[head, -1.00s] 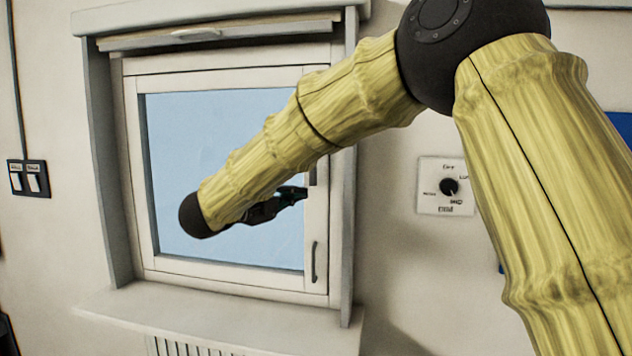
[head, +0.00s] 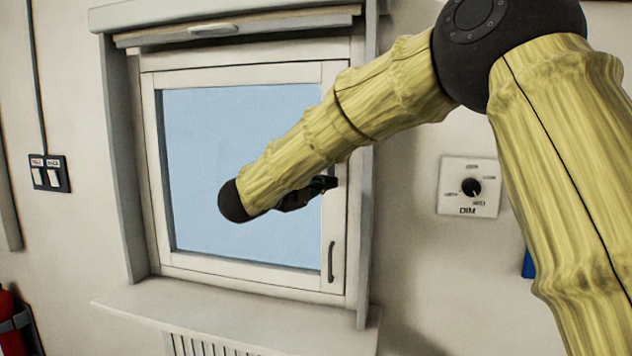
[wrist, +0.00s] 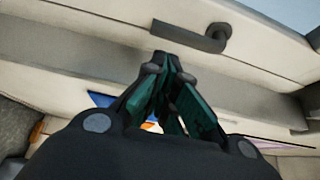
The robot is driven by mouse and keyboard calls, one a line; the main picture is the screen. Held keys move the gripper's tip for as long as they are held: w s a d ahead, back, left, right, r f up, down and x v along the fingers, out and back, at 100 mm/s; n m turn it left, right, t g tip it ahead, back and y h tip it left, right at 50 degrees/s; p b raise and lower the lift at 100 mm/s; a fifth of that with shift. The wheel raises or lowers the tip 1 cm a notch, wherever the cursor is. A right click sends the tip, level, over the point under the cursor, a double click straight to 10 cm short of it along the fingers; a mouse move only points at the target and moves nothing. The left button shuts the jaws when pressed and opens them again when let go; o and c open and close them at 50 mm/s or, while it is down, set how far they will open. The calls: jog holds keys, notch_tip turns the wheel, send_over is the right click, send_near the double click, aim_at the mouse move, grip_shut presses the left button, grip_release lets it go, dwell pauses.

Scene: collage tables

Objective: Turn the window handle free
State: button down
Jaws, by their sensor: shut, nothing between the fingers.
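The window handle (wrist: 192,37) is a dark grey lever on the white window frame (wrist: 275,45), at the top of the wrist view. Its bar lies across that picture, with the bent neck at its right end. In the head view, my gripper and arm hide most or all of this lever at the right side of the window frame (head: 245,275). My gripper (head: 324,184) is in front of that right side. In the wrist view, the fingertips of my gripper (wrist: 163,62) are together and empty, just below the bar. A small gap seems to separate them; contact cannot be told.
A dark bow-shaped pull (head: 331,262) sits lower on the frame's right side. A sill (head: 230,315) juts out below, over a radiator (head: 205,345). A dimmer (head: 469,187) is on the wall to the right, switches (head: 49,174) to the left. A red extinguisher (head: 10,315) stands lower left.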

jog(key=p+x, duration=0.1)
jog(key=x, duration=0.4)
jog(key=shift+w+d, duration=0.15)
jog(key=shift+d, duration=0.1)
jog(key=shift+w+d+f, duration=0.1)
jog(key=shift+f, duration=0.05)
